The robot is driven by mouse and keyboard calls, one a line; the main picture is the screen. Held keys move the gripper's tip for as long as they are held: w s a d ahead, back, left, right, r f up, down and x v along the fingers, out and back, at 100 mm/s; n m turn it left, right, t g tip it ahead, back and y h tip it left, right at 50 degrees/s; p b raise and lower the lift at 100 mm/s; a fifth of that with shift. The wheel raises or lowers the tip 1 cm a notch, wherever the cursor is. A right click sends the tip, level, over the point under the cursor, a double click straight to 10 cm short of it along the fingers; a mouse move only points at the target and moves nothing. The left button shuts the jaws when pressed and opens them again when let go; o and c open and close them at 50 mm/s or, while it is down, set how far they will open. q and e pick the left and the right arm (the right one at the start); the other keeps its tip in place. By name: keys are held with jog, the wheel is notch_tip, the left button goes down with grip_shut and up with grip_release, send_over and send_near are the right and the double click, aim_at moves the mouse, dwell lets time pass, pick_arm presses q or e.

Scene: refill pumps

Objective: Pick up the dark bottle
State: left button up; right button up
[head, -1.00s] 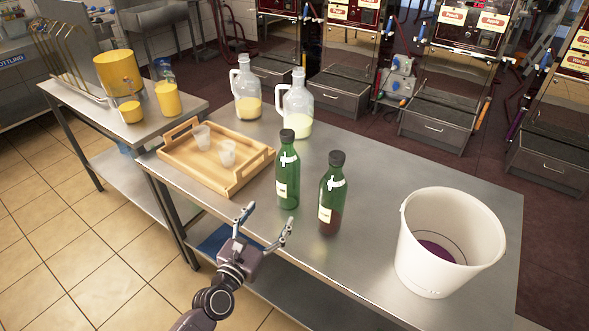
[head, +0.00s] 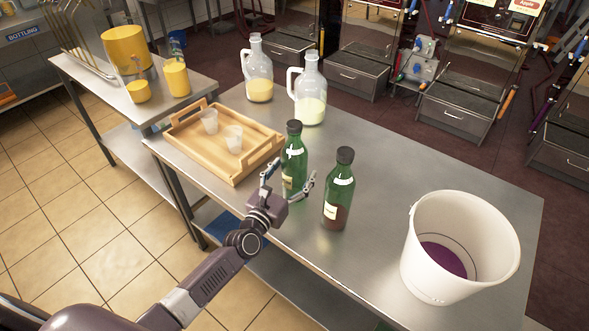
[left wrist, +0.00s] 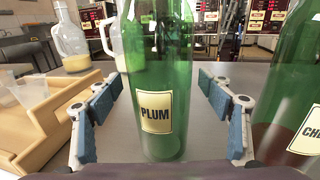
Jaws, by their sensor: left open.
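Two green glass bottles with black caps stand upright on the steel table. The nearer-left one (head: 295,153) has a label reading PLUM in the left wrist view (left wrist: 157,112). The other bottle (head: 338,197) has dark red contents low down and a label starting "CHE", partly cut off at the right of the left wrist view (left wrist: 291,100). My left gripper (head: 289,177) is open, with one finger on each side of the PLUM bottle. Gaps show between both fingers and the glass in the left wrist view. My right gripper is not in view.
A white bucket (head: 415,255) stands at the table's right. A wooden tray (head: 188,157) with two cups lies left of the bottles. Two glass jugs (head: 258,72) (head: 310,92) stand behind. The steel table (head: 400,160) is clear between the bottles and bucket.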

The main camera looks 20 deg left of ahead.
pick_arm(q)
jog(key=shift+w+d, duration=0.1)
jog(key=shift+w, duration=0.3)
jog(key=c, duration=1.5)
jog(key=shift+r, duration=0.1)
jog(key=shift+c, duration=0.8)
jog(key=shift+r, duration=0.1)
